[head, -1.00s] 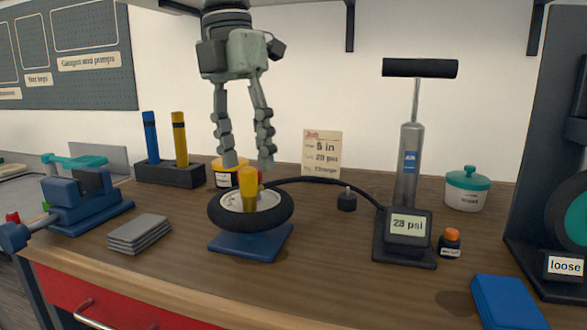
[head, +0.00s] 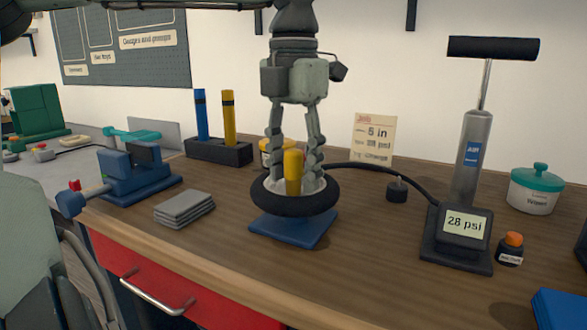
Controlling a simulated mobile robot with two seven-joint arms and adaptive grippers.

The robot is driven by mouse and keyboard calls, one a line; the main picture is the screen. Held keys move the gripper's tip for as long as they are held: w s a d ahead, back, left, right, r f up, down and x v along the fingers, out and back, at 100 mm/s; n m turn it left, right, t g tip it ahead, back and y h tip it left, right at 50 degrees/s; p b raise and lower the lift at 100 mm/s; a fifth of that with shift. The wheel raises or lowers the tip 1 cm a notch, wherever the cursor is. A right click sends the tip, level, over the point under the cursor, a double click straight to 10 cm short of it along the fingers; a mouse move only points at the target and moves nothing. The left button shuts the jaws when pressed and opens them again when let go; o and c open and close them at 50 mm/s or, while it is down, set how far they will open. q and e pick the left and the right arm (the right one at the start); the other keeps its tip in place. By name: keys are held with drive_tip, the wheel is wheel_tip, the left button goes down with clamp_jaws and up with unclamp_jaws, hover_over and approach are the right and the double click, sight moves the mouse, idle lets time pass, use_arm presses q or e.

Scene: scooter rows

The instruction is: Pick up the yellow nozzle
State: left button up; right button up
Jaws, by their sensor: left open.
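The yellow nozzle (head: 293,171) stands upright at the wheel, joined to the black hose (head: 375,168) that runs to the pump. The small wheel with a black tyre (head: 296,205) lies flat on a blue stand (head: 292,231). My left gripper (head: 295,183) points straight down with its fingers spread on either side of the nozzle. It is open, and I cannot tell whether either finger touches the nozzle. My right gripper is not in view.
The pump (head: 473,155) with its 28 psi gauge (head: 464,224) stands to the right. A small orange-capped bottle (head: 511,249) and a teal-lidded tub (head: 535,190) are beside it. Grey pads (head: 184,208), a blue vise (head: 140,172) and a black holder (head: 219,150) stand left.

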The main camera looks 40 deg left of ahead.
use_arm(q)
drive_tip(key=c, duration=0.4)
clamp_jaws()
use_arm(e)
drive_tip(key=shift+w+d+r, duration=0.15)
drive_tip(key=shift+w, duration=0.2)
